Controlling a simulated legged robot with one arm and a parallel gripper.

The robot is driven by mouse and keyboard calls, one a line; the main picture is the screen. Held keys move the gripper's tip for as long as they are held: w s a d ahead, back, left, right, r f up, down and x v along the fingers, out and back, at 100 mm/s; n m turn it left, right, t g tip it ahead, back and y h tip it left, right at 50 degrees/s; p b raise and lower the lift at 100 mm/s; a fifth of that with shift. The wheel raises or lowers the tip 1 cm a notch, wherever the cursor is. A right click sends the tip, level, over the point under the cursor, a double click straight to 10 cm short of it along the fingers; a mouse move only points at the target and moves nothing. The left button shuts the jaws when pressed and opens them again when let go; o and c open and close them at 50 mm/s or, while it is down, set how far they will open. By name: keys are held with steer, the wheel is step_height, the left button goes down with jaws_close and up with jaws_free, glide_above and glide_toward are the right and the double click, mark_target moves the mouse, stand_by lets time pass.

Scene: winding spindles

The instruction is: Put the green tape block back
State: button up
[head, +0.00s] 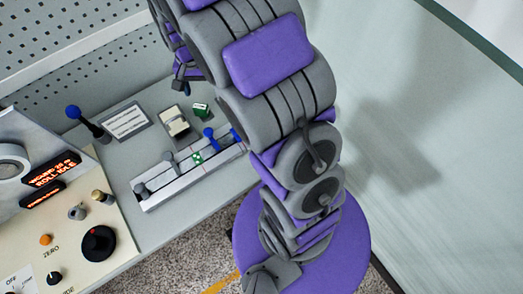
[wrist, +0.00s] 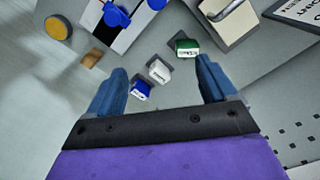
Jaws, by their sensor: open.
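A small green block (wrist: 187,47) with a white label lies on the grey surface in the wrist view, beside a beige fixture (wrist: 228,22). In the head view a green block (head: 201,110) sits just right of the beige fixture (head: 174,122). My gripper (wrist: 161,66) is open. Its two blue fingers are spread, with the white block (wrist: 158,71) and blue block (wrist: 141,91) showing between them. The green block shows beyond the fingertips, nearer the right finger. In the head view my gripper (head: 183,80) is small and partly hidden by my arm.
A light rail (head: 190,172) carries grey and blue knobs and a green piece with white dots (head: 197,158). A blue-knobbed lever (head: 73,112) and a label plate (head: 126,122) stand left. A control panel (head: 75,225) is at lower left. A pegboard (head: 60,35) rises behind.

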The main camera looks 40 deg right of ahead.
steer(key=s+r+n, duration=0.3)
steer(key=s+r, duration=0.2)
steer(key=s, duration=1)
steer(key=s+r+n+g, duration=0.1)
steer(key=s+r+n, duration=0.3)
steer(key=s, duration=1.2)
steer(key=shift+s+a+r, duration=0.15)
steer(key=shift+a+r, duration=0.1)
steer(key=shift+r, duration=0.7)
steer(key=shift+f+b, duration=0.5)
steer(key=shift+f, duration=0.05)
